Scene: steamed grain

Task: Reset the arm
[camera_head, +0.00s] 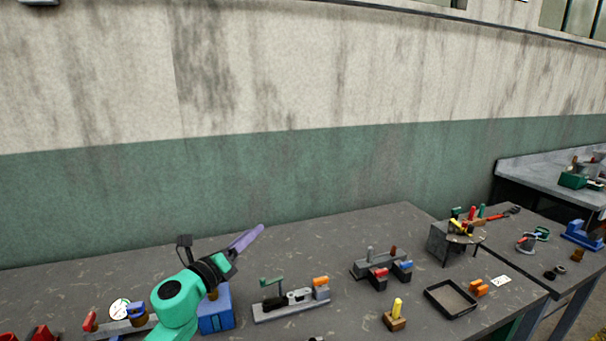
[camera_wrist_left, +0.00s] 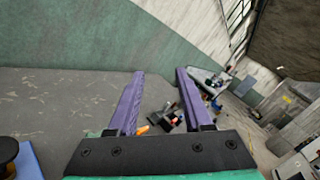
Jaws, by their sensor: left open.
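My left arm comes in from the lower left in the head view, green with a black wrist. My left gripper (camera_head: 246,239) has purple fingers and is raised above the table, pointing up and to the right. In the left wrist view the two purple fingers of the left gripper (camera_wrist_left: 160,100) stand apart with nothing between them. My right gripper is not in view.
A grey worktable (camera_head: 350,235) runs along the wall. It holds a blue block (camera_head: 217,312), a grey fixture (camera_head: 290,303), a coloured-block fixture (camera_head: 381,269), a yellow peg on a base (camera_head: 396,316) and a black tray (camera_head: 450,299). The table's back strip is clear.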

